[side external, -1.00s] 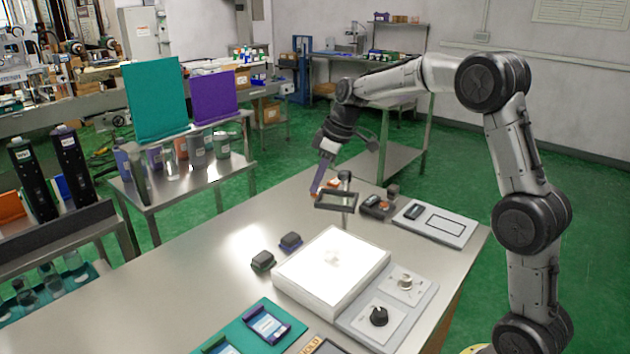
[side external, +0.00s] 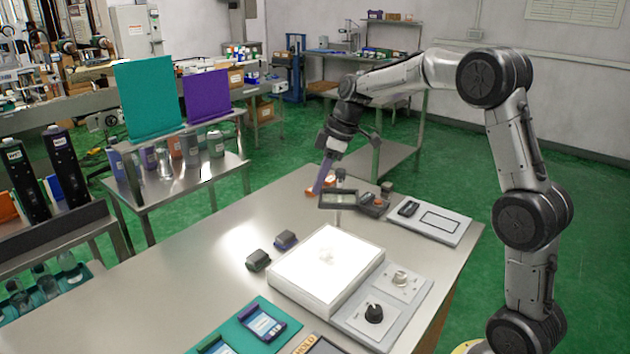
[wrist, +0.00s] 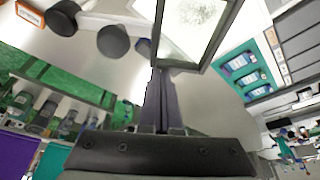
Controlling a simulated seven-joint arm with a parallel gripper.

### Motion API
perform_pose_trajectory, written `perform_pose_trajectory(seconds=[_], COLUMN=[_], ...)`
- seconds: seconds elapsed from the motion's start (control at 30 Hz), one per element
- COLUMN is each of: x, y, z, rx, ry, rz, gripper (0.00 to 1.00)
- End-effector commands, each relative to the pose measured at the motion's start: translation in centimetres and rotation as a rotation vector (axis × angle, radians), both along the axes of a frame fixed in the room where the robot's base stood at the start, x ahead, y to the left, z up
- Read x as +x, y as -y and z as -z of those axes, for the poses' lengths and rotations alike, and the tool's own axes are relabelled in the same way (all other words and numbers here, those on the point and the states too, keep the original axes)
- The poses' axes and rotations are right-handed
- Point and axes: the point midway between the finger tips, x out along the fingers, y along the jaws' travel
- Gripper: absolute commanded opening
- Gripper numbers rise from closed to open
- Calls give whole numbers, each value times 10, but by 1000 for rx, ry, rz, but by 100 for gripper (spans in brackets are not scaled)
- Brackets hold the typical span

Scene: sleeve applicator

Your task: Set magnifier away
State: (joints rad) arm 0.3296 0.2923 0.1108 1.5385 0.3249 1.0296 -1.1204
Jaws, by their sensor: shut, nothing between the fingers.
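The magnifier (side external: 352,197) is a dark rectangular frame with a clear pane, above the far part of the steel table, behind the glowing white light box (side external: 318,268). In the wrist view the magnifier's frame (wrist: 207,52) fills the top middle, and a bright speckled patch shows through its pane. My gripper (side external: 317,191) is shut and empty, pointing down at the left end of the magnifier's frame. In the wrist view my closed fingers (wrist: 158,75) end right beside the frame's near corner. I cannot tell whether they touch it.
A knob panel (side external: 385,310) is in front. The table's left part is bare.

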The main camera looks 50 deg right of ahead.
Motion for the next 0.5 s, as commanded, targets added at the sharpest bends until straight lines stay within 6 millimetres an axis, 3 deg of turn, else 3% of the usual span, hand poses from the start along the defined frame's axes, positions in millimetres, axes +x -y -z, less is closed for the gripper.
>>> perform_pose_trajectory(seconds=[0.5], x=[-48], y=[20], z=[0], rx=[1], ry=[-1], rz=[-466], gripper=[0])
